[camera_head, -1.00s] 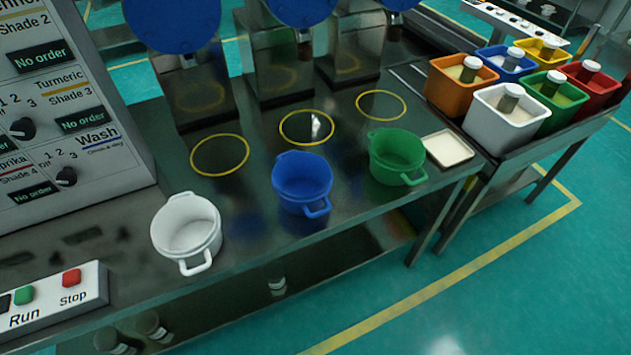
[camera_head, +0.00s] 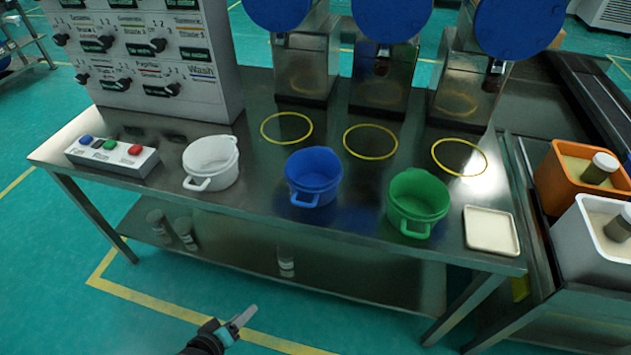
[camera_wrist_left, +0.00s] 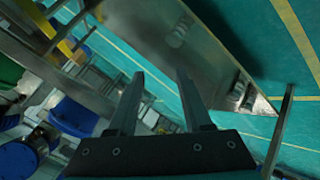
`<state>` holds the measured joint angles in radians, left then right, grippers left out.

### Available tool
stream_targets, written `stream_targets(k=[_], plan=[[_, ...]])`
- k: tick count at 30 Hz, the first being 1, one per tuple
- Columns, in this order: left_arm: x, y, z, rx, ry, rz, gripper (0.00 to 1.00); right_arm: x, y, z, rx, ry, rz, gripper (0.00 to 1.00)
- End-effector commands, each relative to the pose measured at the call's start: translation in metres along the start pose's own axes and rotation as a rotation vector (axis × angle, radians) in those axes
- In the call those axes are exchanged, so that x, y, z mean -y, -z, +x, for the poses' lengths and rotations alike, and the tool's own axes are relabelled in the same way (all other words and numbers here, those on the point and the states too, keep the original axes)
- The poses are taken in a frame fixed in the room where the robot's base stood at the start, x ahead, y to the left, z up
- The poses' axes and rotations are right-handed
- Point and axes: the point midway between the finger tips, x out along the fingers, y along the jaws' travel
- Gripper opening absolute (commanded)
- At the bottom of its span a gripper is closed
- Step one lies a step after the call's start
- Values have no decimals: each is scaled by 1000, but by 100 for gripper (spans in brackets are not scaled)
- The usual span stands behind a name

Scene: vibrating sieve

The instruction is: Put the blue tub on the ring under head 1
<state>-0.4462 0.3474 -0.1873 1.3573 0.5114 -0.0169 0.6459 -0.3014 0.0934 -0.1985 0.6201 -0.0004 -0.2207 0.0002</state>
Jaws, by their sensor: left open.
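The blue tub (camera_head: 313,178) stands upright on the steel table, empty, between the white tub (camera_head: 211,162) and the green tub (camera_head: 417,202). Three yellow rings lie on the table behind the tubs: a left ring (camera_head: 286,115), a middle ring (camera_head: 370,129) and a right ring (camera_head: 459,144). All three are bare. Blue-fronted heads stand behind them; I cannot read which is head 1. My left gripper (camera_head: 246,315) is low in front of the table, well apart from the tubs. In the left wrist view its two fingers (camera_wrist_left: 159,100) are spread with nothing between them. My right gripper does not show.
A panel with dials (camera_head: 165,60) stands at the back left, with a button box (camera_head: 112,155) in front of it. A square cream tray (camera_head: 491,230) lies right of the green tub. Orange (camera_head: 574,180) and white bins (camera_head: 595,240) stand on the right. Bottles sit on the lower shelf.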

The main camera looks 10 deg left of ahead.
Motion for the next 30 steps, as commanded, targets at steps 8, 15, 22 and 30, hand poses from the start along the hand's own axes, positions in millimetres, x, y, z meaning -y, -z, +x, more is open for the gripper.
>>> stream_targets(k=[8,15,22,30], plan=[[-118,86,-40,-86,-369,-471,50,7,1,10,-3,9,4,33],[-166,109,-67,-51,-517,-669,50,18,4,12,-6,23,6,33],[-181,117,-50,-50,-535,-690,50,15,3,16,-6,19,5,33],[-200,125,-12,-49,-534,-688,50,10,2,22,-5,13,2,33]])
